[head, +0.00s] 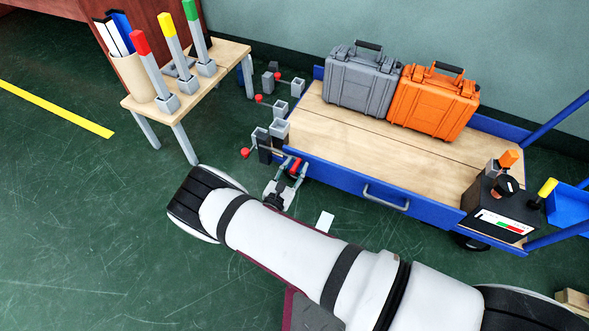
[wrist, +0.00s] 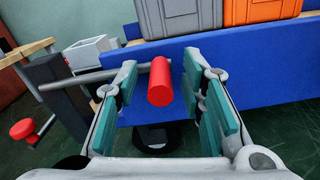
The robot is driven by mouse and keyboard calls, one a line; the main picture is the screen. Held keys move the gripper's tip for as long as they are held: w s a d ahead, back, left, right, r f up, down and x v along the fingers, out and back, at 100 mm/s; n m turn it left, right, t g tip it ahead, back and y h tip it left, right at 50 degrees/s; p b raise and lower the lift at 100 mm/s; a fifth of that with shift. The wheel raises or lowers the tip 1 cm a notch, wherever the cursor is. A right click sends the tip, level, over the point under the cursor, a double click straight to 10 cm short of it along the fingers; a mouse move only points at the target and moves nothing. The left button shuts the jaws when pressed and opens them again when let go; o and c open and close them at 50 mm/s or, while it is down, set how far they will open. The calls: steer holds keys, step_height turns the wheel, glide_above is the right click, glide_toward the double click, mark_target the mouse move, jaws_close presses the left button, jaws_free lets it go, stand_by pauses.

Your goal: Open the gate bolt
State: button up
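The gate bolt shows in the wrist view as a grey rod (wrist: 80,79) running left to a dark upright post (wrist: 62,100). A red cylindrical knob (wrist: 160,82) is at its right end. In the head view the knob (head: 296,166) is small, beside the cart's near left corner. My gripper (head: 286,181) reaches it from the near side. In the wrist view my gripper (wrist: 160,100) is open, with its teal-padded fingers on either side of the knob. Gaps show between both pads and the knob. The rod passes by the left fingertip; whether they touch cannot be told.
A blue-edged cart (head: 360,190) stands close behind, carrying a grey case (head: 362,82) and an orange case (head: 433,103). Several grey posts and other red knobs (head: 245,153) stand left of it. A small table (head: 225,62) with coloured-top levers is further left. The floor at left is clear.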

jaws_close()
steer(key=shift+s+d+p, duration=0.25)
steer(key=shift+d+p, duration=0.1)
steer(key=shift+d, duration=0.35)
steer(key=shift+s+d+p, duration=0.3)
steer(key=shift+d+p, duration=0.05)
steer(key=shift+d, duration=0.35)
steer(key=shift+s+d+p, duration=0.25)
steer(key=shift+d+p, duration=0.1)
steer(key=shift+d, duration=0.35)
jaws_free()
steer(key=shift+s, duration=0.1)
steer(key=v, duration=1.1)
steer(key=shift+s+a, duration=0.15)
steer(key=shift+s, duration=0.25)
